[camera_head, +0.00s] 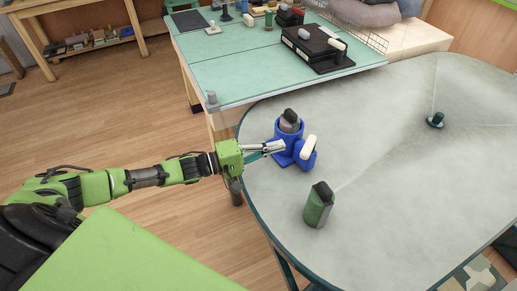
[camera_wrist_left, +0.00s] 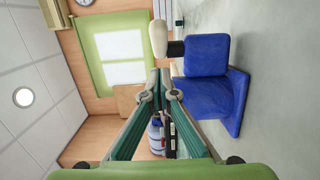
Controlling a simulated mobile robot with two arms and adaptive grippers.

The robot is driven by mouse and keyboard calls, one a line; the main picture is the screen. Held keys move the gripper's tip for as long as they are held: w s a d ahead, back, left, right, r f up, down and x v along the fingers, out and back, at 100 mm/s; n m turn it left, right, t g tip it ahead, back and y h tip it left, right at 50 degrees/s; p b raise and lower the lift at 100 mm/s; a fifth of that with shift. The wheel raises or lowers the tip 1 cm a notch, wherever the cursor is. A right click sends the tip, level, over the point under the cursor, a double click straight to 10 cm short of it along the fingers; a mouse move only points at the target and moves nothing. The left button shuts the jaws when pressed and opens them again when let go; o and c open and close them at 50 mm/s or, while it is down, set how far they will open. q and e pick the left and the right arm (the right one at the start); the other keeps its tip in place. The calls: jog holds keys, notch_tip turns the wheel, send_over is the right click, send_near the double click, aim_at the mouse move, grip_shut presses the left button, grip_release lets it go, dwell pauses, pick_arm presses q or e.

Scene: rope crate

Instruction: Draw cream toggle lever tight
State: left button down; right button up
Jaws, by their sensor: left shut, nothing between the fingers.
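The cream toggle lever (camera_head: 308,147) sits on a blue holder (camera_head: 296,160) at the left part of the grey rounded table. A dark grey piece (camera_head: 290,122) stands in the holder's round part. My left gripper (camera_head: 281,146) is shut and empty, its tips close to the holder just left of the lever. In the left wrist view the lever (camera_wrist_left: 158,38) lies beyond the fingertips (camera_wrist_left: 159,74), apart from them in the picture, and the blue holder (camera_wrist_left: 210,85) is at the right. Whether the fingers touch the holder cannot be told. My right gripper is not in view.
A green-and-black block (camera_head: 319,206) stands nearer on the grey table (camera_head: 390,160). A dark green knob (camera_head: 436,120) is at its far right. Behind is a teal workbench (camera_head: 240,70) with a black case (camera_head: 316,48). The table's middle is clear.

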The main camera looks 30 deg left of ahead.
aim_at(308, 150)
pick_arm(q)
jog(key=d+p, duration=0.1)
jog(key=d, duration=0.3)
jog(key=shift+w+d, duration=0.1)
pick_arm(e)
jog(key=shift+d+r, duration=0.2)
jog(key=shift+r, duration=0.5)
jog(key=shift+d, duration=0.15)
pick_arm(q)
jog(key=shift+d, duration=0.1)
